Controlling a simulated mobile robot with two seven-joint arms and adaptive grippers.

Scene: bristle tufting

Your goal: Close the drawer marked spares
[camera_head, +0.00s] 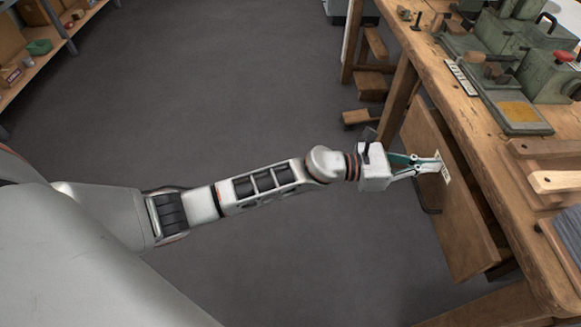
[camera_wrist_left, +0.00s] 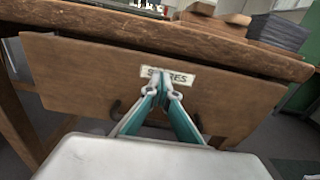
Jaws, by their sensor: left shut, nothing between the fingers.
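The drawer marked spares (camera_head: 453,220) is a wooden drawer under the workbench; its front stands a little out from the bench edge, with a dark gap along its top. Its front (camera_wrist_left: 80,80) fills the middle of the left wrist view, with a white label (camera_wrist_left: 182,76) partly hidden by my fingers and a dark handle below, also partly hidden. My left gripper (camera_head: 437,163) is shut and empty, its fingertips at the label; they also show in the left wrist view (camera_wrist_left: 163,78). I cannot tell if they touch. My right gripper is not in view.
The wooden workbench (camera_head: 535,240) runs down the right side, with green machines (camera_head: 505,40) and wooden pieces (camera_head: 555,181) on top. Shelves (camera_head: 60,35) stand at the upper left. The grey floor (camera_head: 220,90) between is clear.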

